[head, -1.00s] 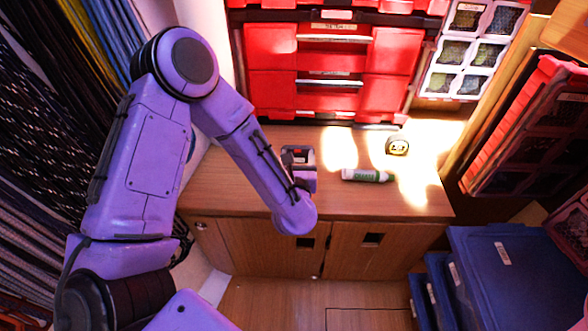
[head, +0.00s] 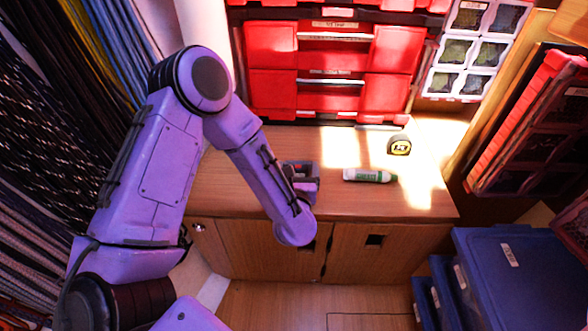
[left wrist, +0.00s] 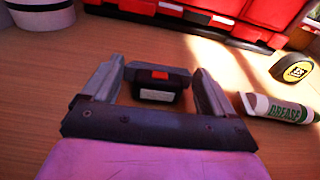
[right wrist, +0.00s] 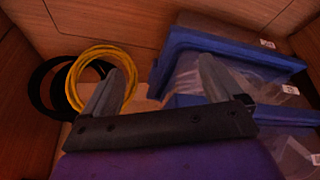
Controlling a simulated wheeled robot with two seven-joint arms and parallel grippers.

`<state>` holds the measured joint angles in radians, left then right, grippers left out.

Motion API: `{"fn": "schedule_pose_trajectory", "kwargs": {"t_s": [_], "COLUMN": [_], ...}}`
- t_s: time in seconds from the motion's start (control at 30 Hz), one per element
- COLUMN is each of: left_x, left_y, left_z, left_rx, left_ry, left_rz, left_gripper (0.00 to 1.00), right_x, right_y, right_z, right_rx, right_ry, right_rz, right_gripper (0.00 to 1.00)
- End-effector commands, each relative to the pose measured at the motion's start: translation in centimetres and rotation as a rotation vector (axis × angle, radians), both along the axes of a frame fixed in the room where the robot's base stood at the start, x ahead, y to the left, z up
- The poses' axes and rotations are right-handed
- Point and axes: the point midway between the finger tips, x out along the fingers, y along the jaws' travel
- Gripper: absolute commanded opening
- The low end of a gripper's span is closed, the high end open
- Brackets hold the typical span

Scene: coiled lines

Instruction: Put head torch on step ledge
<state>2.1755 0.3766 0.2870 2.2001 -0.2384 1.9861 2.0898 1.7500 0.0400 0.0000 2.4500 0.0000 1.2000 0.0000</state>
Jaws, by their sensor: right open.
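A dark block with a red patch and a white label (left wrist: 157,82) sits on the wooden counter (left wrist: 50,110). I cannot tell if it is the head torch; no other thing in view is clearly one. My left gripper (left wrist: 160,75) is open, with its fingers on either side of the block and a gap showing at the left. In the head view my left gripper (head: 304,176) is low over the counter and partly hides the block. My right gripper (right wrist: 160,75) is open and empty, above blue-lidded bins and coils. I cannot make out which surface is the step ledge.
A grease tube (head: 369,176) and a tape measure (head: 399,146) lie right of the left gripper. Red drawer cases (head: 335,75) stand behind. Blue bins (head: 515,270) stand at lower right. A yellow coil (right wrist: 92,68) lies near the right gripper. The counter's right part has free room.

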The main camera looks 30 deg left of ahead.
Motion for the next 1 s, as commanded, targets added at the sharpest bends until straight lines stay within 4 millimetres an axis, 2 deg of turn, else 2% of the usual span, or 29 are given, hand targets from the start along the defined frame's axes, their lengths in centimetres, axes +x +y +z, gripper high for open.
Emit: {"fn": "schedule_pose_trajectory", "kwargs": {"t_s": [0.27, 0.4, 0.47, 0.6, 0.8, 1.0], "left_x": [0.0, 0.0, -1.1, -4.5, -8.5, -10.1], "left_y": [0.0, -0.1, -0.8, -2.8, -5.2, -6.1], "left_z": [0.1, 2.0, 1.5, 2.1, 2.6, 2.8], "left_rx": [0.0, 0.002, 0.001, 0.002, 0.002, 0.001], "left_ry": [0.0, 0.0, 0.004, 0.004, 0.003, 0.002], "left_rz": [-0.001, -0.003, -0.006, -0.008, -0.006, -0.001], "left_gripper": [0.89, 0.89, 0.89, 0.89, 0.89, 0.89], "right_x": [0.0, 0.0, 0.0, 0.0, 0.0, 0.0], "right_y": [0.0, 0.0, 0.0, 0.0, 0.0, 0.0], "right_z": [0.1, 1.9, 1.5, 1.9, 2.2, 2.2], "right_rx": [0.0, 0.0, 0.0, 0.0, 0.0, 0.0], "right_ry": [0.0, 0.0, 0.0, 0.0, 0.0, 0.0], "right_rz": [0.0, 0.0, 0.0, 0.0, 0.0, 0.0], "right_gripper": [0.93, 0.93, 0.93, 0.93, 0.93, 0.93]}}
